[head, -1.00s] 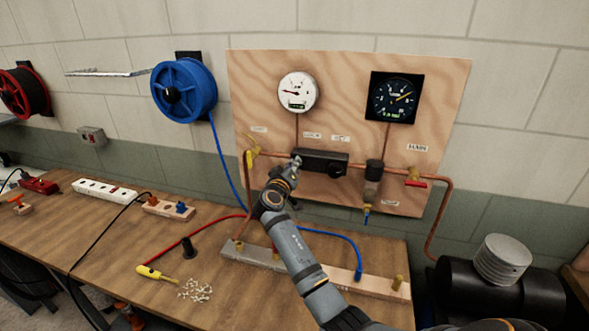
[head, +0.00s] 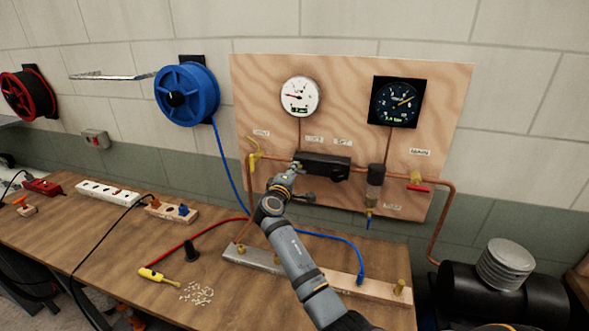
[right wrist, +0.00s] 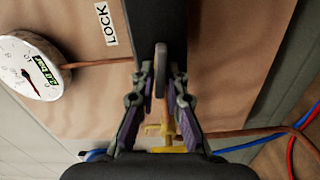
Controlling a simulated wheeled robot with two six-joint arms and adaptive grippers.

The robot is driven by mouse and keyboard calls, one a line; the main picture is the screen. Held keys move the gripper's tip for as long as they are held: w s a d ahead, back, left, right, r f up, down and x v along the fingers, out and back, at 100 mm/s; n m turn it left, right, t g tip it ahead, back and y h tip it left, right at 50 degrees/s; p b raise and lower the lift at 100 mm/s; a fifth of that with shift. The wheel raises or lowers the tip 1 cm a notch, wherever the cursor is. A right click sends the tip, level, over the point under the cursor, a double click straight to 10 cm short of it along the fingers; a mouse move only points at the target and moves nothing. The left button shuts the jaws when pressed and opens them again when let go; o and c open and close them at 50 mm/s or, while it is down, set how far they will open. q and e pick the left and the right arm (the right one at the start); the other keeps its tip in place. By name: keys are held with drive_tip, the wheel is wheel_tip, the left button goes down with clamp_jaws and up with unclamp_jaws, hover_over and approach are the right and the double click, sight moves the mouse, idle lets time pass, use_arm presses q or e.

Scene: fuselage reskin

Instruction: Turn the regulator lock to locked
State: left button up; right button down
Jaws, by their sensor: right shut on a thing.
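The regulator (head: 335,168) is a dark block on the plywood board, between copper pipes. Its lock, a thin grey tab (right wrist: 160,60), stands between my right gripper's fingers in the right wrist view. My right gripper (head: 296,167) is at the left end of the block in the head view, and its fingers (right wrist: 162,78) are shut on the tab. A LOCK label (right wrist: 106,24) is on the board beside the dark block. The fingers hide part of the tab, and I cannot tell its exact setting. My left gripper is not in view.
A white gauge (head: 300,96) and a black gauge (head: 396,102) are above the regulator. A yellow valve handle (head: 252,150) is close on the left and a red one (head: 418,188) on the right. A blue hose (head: 345,243) crosses the bench below.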

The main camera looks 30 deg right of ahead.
drive_tip(key=shift+f+n, duration=0.15)
drive_tip(key=shift+n, duration=0.45)
drive_tip(key=shift+f, duration=0.1)
drive_tip(key=c, duration=1.4)
unclamp_jaws()
drive_tip(key=shift+a, duration=0.1)
drive_tip(key=shift+c, duration=0.2)
drive_tip(key=shift+s+a, duration=0.1)
drive_tip(key=v, duration=0.7)
